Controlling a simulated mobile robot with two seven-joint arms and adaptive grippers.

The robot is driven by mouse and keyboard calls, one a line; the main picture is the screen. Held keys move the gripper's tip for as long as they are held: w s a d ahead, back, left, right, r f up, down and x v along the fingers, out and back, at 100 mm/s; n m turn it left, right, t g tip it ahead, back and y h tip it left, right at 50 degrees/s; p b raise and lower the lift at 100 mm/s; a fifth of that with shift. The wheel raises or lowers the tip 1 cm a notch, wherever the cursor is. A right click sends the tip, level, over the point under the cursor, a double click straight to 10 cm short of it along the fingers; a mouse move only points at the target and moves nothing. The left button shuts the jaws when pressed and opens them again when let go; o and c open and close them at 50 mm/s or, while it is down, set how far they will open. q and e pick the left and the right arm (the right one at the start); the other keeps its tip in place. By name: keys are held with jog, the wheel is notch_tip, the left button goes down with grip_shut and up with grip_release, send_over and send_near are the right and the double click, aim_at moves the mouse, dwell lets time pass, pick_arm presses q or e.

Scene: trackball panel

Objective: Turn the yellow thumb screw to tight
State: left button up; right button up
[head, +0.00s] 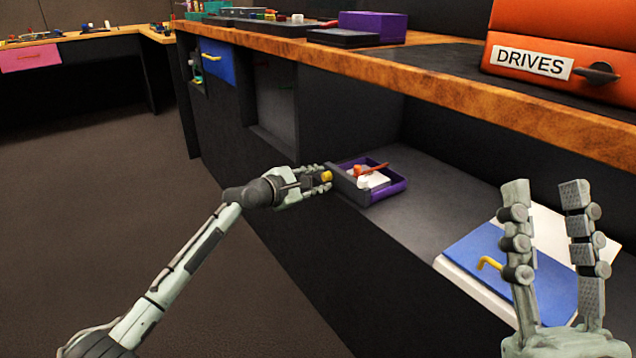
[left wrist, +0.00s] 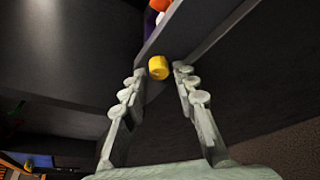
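The yellow thumb screw (head: 327,176) sticks out from the dark front of a small purple tray on the shelf. It also shows in the left wrist view (left wrist: 158,67), between and just beyond the fingertips. My left gripper (head: 325,179) is open, with one finger on each side of the screw; I cannot tell whether either finger touches it. In the left wrist view the left gripper (left wrist: 157,76) has a clear gap between its fingers. My right gripper (head: 545,190) is open and empty, raised in front of the shelf at the right.
The purple tray (head: 398,187) holds a red-handled item and white pieces. A blue book or binder (head: 470,252) with a yellow hook-shaped part lies on the shelf, partly behind my right gripper. The wooden counter (head: 450,95) overhangs the shelf and carries an orange DRIVES box (head: 555,25).

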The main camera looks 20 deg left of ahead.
pick_arm(q)
jog(key=shift+w, duration=0.1)
grip_shut()
dwell(0.3)
